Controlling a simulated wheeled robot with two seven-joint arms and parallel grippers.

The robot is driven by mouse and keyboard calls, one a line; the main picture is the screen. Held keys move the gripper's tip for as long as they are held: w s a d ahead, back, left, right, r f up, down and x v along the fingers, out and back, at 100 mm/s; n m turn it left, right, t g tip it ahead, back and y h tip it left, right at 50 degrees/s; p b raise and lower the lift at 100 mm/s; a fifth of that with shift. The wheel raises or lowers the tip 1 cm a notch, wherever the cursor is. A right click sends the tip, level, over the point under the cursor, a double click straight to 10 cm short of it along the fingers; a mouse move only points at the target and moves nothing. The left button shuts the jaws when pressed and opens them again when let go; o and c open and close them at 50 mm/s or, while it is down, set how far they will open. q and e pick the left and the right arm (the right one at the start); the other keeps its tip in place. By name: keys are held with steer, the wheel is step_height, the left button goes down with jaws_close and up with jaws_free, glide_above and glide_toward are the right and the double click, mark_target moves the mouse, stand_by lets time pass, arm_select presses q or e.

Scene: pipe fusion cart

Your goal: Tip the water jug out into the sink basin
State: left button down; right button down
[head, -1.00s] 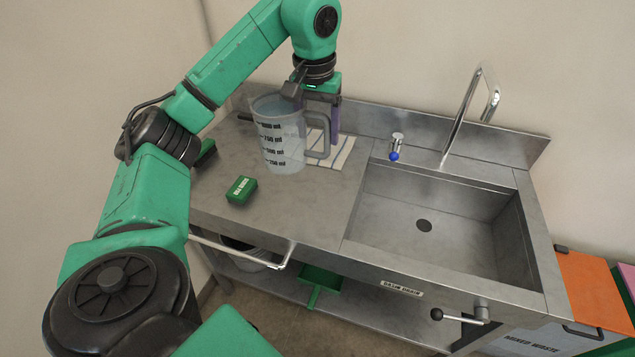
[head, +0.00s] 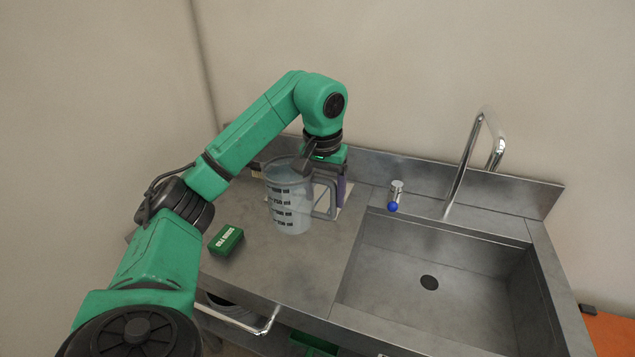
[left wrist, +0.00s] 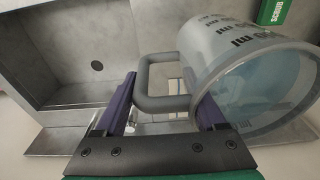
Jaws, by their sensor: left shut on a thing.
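The water jug (head: 290,208) is clear, with black ml marks, a grey handle and bluish water inside. It stands upright at the counter's left part; whether its base touches the counter is hard to tell. My left gripper (head: 332,182) is at its handle side, shut on the handle. In the left wrist view the handle (left wrist: 158,103) lies between the two purple fingers and the jug's open rim (left wrist: 262,90) is at right. The sink basin (head: 400,250), empty with a dark drain, is to the right of the jug. My right gripper is out of view.
A green box (head: 226,240) lies on the counter (head: 290,270) left of the jug. A striped cloth lies behind the jug, mostly hidden. An orange lid (head: 606,335) is at lower right.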

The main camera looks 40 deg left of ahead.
arm_select(q)
step_height(320, 180, down, 12)
steer(key=p, duration=0.1)
steer(key=shift+f, duration=0.15)
jaws_free()
steer(key=shift+s+d, duration=0.1)
steer(key=shift+s, duration=0.1)
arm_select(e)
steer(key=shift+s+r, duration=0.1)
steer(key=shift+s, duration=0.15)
arm_select(q)
steer(key=r, duration=0.3)
steer(key=r+b, duration=0.1)
steer(key=r, duration=0.1)
steer(key=r+b, duration=0.1)
steer(key=r, duration=0.2)
steer(key=shift+s+d+r, duration=0.3)
steer(key=shift+s+d, duration=0.05)
steer(key=shift+d, duration=0.05)
step_height(320, 180, up, 6)
steer(key=f+p, duration=0.1)
steer(key=p, duration=0.1)
glide_above(325, 218)
steer(key=s, duration=0.1)
steer(key=shift+s+d+r, duration=0.1)
steer(key=shift+d+r, duration=0.1)
steer(key=shift+r, duration=0.05)
